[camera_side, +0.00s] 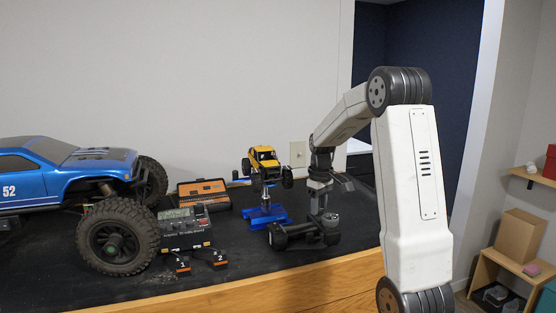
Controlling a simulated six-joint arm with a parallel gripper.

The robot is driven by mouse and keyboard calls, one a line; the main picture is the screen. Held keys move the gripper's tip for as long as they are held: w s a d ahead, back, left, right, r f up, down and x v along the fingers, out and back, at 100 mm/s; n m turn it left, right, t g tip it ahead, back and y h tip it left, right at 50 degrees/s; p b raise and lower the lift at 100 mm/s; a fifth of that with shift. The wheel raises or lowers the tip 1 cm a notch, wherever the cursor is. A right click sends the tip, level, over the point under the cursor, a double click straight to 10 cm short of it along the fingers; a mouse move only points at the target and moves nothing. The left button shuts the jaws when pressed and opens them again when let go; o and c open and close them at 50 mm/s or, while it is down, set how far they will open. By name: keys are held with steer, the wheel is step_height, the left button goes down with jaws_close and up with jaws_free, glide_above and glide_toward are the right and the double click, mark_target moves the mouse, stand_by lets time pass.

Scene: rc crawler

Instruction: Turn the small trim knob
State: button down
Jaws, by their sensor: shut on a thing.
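My gripper (318,204) points straight down over a low dark device (292,235) with rounded, wheel-like parts, on the black mat at the right. Its fingers are shut at the top of this device, where the small trim knob appears to be. The knob is too small and too covered by the fingers to make out. How far it is turned cannot be told.
A yellow crawler (264,158) sits on a blue stand (265,216) just left of my gripper. Further left are an orange-and-black case (203,193), a grey device with a display (184,228), two numbered black blocks and a large blue truck (60,172). The black mat (90,290) is clear at the front left.

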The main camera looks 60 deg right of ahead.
steer(key=shift+m, duration=2.1)
steer(key=shift+c, duration=1.7)
jaws_free()
steer(key=shift+r, duration=0.1)
steer(key=shift+r, duration=3.85)
steer(key=shift+a, duration=0.1)
